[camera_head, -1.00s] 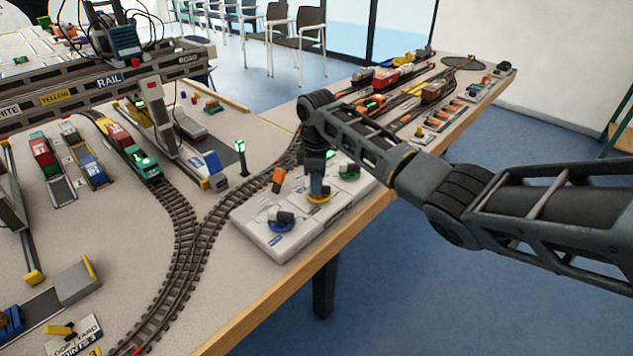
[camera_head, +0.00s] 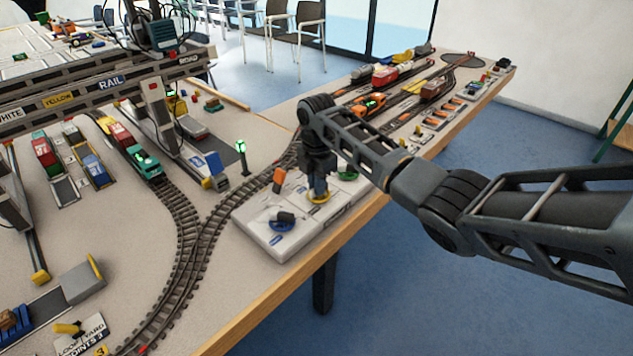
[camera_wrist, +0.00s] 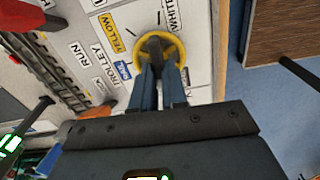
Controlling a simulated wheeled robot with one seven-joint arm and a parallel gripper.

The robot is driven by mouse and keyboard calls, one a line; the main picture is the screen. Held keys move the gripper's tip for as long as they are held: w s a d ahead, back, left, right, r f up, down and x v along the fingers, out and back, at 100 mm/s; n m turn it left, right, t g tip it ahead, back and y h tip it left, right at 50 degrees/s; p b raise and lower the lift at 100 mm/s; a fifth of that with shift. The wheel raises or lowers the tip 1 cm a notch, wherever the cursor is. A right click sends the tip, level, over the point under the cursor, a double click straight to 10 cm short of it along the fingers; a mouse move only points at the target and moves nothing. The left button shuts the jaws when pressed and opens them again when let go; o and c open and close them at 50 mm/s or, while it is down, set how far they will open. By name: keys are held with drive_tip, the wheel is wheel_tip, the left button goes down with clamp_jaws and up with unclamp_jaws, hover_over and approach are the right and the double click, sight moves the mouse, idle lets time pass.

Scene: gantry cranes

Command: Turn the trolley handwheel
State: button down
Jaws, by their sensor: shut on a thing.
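The trolley handwheel is a yellow ring (camera_wrist: 178,40) on a white control panel (camera_wrist: 118,15), seen at the top of the wrist view. It also shows in the head view (camera_head: 318,198) under my gripper. My gripper (camera_wrist: 160,66) points down over the wheel, its two blue-grey fingers shut on the middle part of the handwheel. Labels TROLLEY, YELLOW and WHITE surround the wheel. The crane trolley (camera_head: 158,32) sits on the gantry beam, between the RAIL and ROAD labels.
A blue handwheel (camera_head: 281,222) and a green one (camera_head: 347,174) flank the yellow one on the panel. An orange lever (camera_head: 279,180) stands close behind. A green signal post (camera_head: 242,155) and curved track (camera_head: 180,245) lie to the left. The table's wooden edge runs in front.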

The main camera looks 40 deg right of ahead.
drive_tip(key=shift+s+n, duration=0.1)
drive_tip(key=shift+n, duration=1.8)
drive_tip(key=c, duration=1.2)
unclamp_jaws()
drive_tip(key=shift+o, duration=0.2)
drive_tip(key=shift+r, duration=3.9)
